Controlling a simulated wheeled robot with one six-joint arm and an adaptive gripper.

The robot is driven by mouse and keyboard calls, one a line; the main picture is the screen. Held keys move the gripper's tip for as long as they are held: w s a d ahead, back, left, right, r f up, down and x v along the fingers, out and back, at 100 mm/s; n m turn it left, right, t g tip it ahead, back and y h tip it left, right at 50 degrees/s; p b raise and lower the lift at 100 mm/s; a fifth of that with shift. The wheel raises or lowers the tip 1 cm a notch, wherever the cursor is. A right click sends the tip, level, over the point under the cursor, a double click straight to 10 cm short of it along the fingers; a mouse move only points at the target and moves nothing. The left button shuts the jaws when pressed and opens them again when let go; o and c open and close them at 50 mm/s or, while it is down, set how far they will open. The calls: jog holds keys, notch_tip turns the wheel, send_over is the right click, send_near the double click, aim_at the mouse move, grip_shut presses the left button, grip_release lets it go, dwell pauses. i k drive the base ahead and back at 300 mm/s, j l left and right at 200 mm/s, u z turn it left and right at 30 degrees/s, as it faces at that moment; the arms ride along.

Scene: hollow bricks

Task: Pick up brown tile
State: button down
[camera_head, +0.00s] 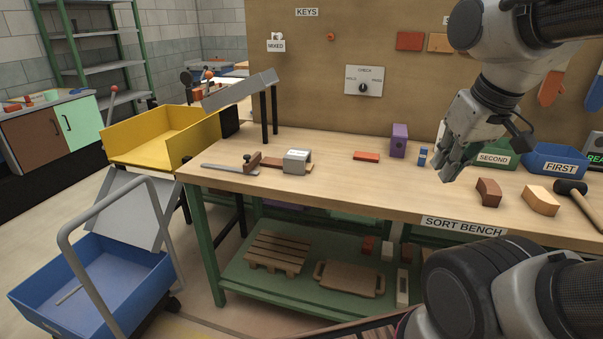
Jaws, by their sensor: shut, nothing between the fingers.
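A brown tile (488,192), shaped like a short curved block, lies on the wooden sort bench (330,185) towards its right side. My gripper (446,170) hangs over the bench, up and left of the brown tile in the picture. It is shut and empty, apart from the tile. A tan block (541,200) of similar shape lies to the right of the brown tile.
A mallet (571,188) lies right of the tan block. Behind stand a green bin (497,158) marked SECOND and a blue bin (556,160) marked FIRST. A purple block (399,141), a small blue piece (422,156) and a flat red-orange piece (366,156) stand left of my gripper.

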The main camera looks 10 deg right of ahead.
aim_at(273, 163)
jog(key=k+l+u, duration=0.15)
jog(key=l, duration=0.3)
jog(key=l+u, duration=0.15)
jog(key=l, duration=0.3)
jog(key=k+l+u, duration=0.15)
jog(key=l, duration=0.3)
jog(key=k+l+u, duration=0.1)
jog(key=l, duration=0.3)
jog(key=k+l+u, duration=0.15)
jog(key=l, duration=0.25)
jog(key=k+l+u, duration=0.15)
jog(key=l, duration=0.25)
jog(key=k+l+u, duration=0.15)
jog(key=k+l, duration=0.15)
jog(key=i+j+z, duration=0.15)
jog(key=i+j, duration=0.7)
jog(key=i+j+z, duration=0.1)
jog(key=i+j, duration=0.8)
jog(key=i+j+z, duration=0.15)
jog(key=i+j, duration=0.75)
jog(key=k+j, duration=0.05)
jog(key=j, duration=0.05)
